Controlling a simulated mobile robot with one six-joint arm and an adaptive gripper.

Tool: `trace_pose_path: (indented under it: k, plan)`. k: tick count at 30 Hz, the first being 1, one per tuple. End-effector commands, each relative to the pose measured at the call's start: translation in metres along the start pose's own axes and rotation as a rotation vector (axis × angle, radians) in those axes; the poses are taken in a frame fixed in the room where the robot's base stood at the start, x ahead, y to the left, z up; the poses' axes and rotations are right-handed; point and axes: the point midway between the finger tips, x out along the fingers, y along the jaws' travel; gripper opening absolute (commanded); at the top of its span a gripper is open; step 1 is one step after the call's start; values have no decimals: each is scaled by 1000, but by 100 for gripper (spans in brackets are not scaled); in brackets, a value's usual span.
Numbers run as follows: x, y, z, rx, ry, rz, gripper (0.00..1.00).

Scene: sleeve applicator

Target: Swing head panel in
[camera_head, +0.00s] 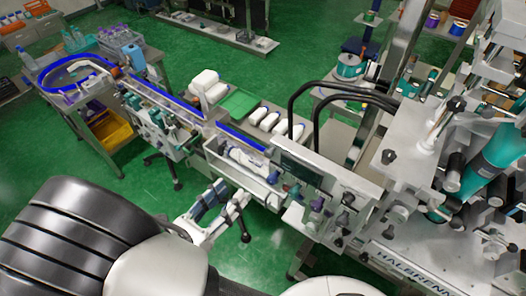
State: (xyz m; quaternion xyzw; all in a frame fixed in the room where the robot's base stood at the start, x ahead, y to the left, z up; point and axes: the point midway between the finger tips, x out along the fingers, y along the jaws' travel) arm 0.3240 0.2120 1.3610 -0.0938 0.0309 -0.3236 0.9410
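The machine head (418,140) of the sleeve applicator stands at the right, with two black curved hoses leading to it. A dark flat panel (300,168) sits in front of it, beside the conveyor; I cannot tell for sure whether this is the head panel. My gripper (233,193) appears at the lower middle, just in front of the conveyor's near side.
The conveyor (240,139) with blue rails runs from the round infeed table (75,75) to the machine. White bottles (270,120) and a green tray (238,104) lie behind it. A yellow bin (110,134) sits under the infeed.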

Motion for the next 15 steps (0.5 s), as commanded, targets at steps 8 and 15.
trace_pose_path:
  k: [8, 15]
  plan:
    - [64, -2, 1, -1, 3, -7, 40]
    - [112, -2, 1, -1, 3, -7, 40]
